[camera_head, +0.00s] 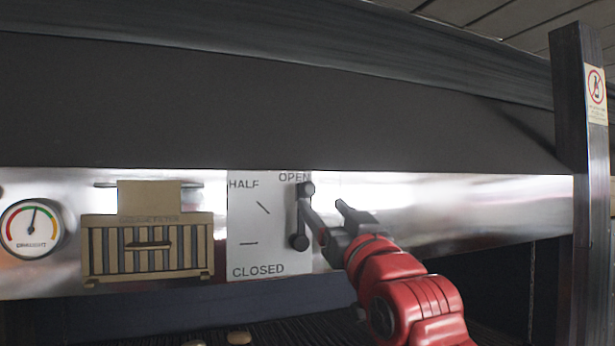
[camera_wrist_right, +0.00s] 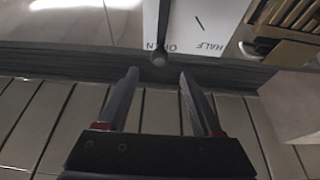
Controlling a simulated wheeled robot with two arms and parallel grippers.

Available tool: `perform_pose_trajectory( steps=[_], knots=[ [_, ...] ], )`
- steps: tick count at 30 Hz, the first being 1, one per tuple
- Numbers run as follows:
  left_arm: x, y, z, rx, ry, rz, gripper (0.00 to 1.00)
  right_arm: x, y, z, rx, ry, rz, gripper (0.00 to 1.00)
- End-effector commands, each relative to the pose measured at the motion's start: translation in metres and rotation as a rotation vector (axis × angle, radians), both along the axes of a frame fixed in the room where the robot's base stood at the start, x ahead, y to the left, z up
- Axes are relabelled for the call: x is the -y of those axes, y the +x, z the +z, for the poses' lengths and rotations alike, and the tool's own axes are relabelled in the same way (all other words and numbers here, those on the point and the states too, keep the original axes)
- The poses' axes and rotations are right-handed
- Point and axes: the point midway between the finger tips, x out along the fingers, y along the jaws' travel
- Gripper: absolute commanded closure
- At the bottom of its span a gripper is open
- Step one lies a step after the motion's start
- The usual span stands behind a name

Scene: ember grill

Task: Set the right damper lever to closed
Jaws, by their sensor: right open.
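The damper lever (camera_head: 299,224) is a dark bar with a round knob at its top end, on a white label plate (camera_head: 262,262) marked OPEN, HALF and CLOSED. It stands nearly upright, its knob beside OPEN. In the right wrist view the lever knob (camera_wrist_right: 159,59) appears just beyond the gap between the two open fingertips (camera_wrist_right: 159,74). The fingers are not shut on it; contact cannot be told. My left gripper is not in view.
A slotted tan vent box (camera_head: 148,270) and a round gauge (camera_head: 30,229) are left of the plate. The steel panel (camera_head: 480,215) to the right is bare up to a dark post (camera_head: 578,130) with a warning sign. A dark hood (camera_head: 250,115) hangs above.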

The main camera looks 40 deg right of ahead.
Motion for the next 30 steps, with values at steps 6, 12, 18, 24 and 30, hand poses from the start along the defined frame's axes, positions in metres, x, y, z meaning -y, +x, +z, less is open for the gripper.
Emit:
perform_pose_trajectory(
  steps=[6, 12, 18, 24, 30],
  knots=[
    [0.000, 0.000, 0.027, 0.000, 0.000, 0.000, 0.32, 0.011, 0.046, 0.024, -0.005, 0.000, 0.001, 0.33],
    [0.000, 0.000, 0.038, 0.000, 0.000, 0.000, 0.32, 0.016, 0.070, 0.033, -0.001, -0.001, 0.001, 0.33],
    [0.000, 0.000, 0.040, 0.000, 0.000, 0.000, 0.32, 0.019, 0.078, 0.034, 0.000, -0.001, 0.000, 0.33],
    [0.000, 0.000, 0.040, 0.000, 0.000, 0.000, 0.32, 0.019, 0.078, 0.033, 0.001, 0.000, 0.000, 0.33],
    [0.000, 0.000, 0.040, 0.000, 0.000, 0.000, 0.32, 0.019, 0.078, 0.034, 0.001, 0.000, 0.000, 0.68]
  ],
)
